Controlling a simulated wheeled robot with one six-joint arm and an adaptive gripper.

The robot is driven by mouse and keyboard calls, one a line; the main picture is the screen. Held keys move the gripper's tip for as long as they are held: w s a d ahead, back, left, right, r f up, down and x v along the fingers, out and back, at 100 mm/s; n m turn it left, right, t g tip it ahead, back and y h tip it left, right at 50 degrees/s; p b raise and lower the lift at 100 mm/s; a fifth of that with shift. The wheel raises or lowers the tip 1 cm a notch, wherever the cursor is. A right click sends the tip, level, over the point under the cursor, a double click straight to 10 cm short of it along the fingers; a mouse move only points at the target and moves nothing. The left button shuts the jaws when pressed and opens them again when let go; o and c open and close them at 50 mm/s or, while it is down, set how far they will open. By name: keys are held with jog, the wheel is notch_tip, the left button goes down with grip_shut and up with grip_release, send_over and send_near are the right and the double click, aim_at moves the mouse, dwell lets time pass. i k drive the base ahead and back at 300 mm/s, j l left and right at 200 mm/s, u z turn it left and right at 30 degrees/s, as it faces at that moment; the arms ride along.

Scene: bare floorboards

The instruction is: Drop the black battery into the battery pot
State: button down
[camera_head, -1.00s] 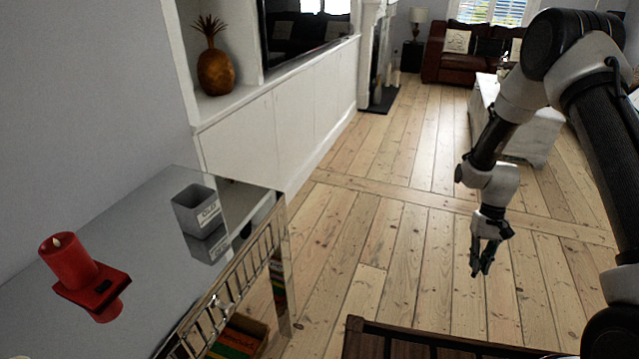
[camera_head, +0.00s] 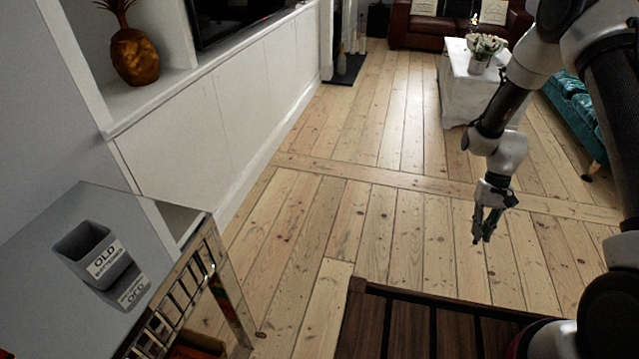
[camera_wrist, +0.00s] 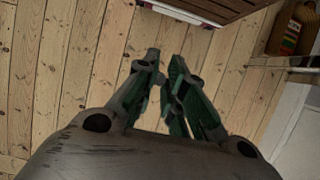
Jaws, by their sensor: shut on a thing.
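The battery pot (camera_head: 82,245) is a small grey square pot labelled "OLD BATTERIES". It stands upright on the glossy table at the left of the head view, and its inside looks dark. My gripper (camera_head: 481,240) hangs over the floor to the right of the table, well apart from the pot, with its fingers pointing down. It also shows in the wrist view (camera_wrist: 163,92), its fingers close together around something small. The black battery is mostly hidden between the dark fingers and I cannot make out its shape.
The mirrored table (camera_head: 40,240) has a barred front. A white cabinet (camera_head: 200,130) with a pineapple ornament (camera_head: 134,55) stands behind it. A dark slatted wooden piece (camera_head: 410,335) is at the bottom. A white-covered table (camera_head: 460,85) with flowers is at the back. Open floor lies between.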

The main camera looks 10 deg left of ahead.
aim_at(114, 265)
jog(key=i+u, duration=0.2)
jog(key=u, duration=0.2)
jog(key=i+l+u, duration=0.15)
jog(key=u, duration=0.2)
jog(key=i+l+u, duration=0.15)
jog(key=u, duration=0.25)
